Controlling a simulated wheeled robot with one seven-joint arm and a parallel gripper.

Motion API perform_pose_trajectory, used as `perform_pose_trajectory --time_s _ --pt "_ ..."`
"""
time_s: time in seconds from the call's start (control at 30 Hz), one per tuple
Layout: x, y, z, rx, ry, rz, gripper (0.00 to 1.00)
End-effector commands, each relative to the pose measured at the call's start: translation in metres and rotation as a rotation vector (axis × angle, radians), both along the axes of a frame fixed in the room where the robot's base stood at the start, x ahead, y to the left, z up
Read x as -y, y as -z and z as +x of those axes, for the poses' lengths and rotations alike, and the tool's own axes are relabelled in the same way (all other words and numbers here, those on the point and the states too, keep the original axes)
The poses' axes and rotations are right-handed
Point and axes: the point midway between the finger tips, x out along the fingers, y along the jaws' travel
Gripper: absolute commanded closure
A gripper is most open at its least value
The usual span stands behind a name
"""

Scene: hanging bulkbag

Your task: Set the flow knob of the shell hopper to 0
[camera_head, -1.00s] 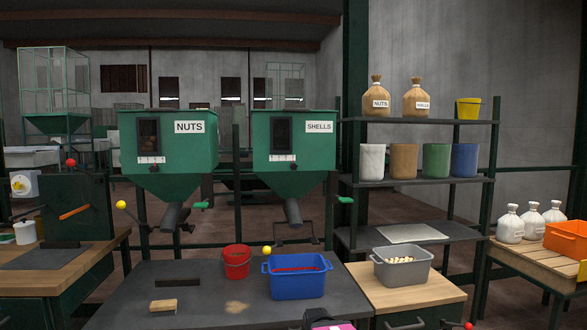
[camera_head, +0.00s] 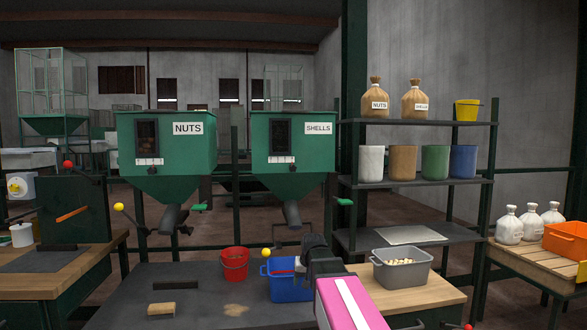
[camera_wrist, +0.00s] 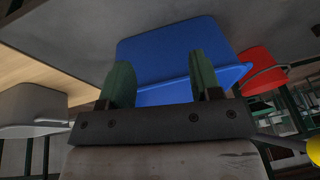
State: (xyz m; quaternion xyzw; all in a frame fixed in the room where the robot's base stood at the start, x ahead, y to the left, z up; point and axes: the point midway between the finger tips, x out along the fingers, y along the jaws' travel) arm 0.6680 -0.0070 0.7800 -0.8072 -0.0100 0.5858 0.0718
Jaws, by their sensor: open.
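The shell hopper (camera_head: 291,160) is the green box labelled SHELLS, right of the NUTS hopper. A small dark knob (camera_head: 292,168) sits on its front at the right end of a white scale strip (camera_head: 280,170); its exact setting is too small to read. A green handle (camera_head: 344,202) sticks out at the hopper's lower right. My gripper (camera_head: 310,243) is in front of the blue tub, well below the hopper knob. In the wrist view my gripper (camera_wrist: 158,78) is open and empty, with the blue tub between and beyond its fingers.
The blue tub (camera_head: 283,289), red bucket (camera_head: 235,264) and wooden brush (camera_head: 161,308) stand on the dark table. A grey tub (camera_head: 402,270) is at the right. The NUTS hopper (camera_head: 167,150) is at left. Two yellow-ball levers stand near the hoppers.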

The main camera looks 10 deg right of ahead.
Motion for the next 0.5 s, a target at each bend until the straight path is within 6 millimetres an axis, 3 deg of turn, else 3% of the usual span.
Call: perform_pose_trajectory --time_s 0.03,0.2,0.5 --pt "0.002 -0.021 0.016 0.025 0.005 0.007 0.42" --pt "0.004 -0.089 0.048 0.101 0.016 0.035 0.42" --pt "0.011 -0.218 0.09 0.234 0.033 0.084 0.42"
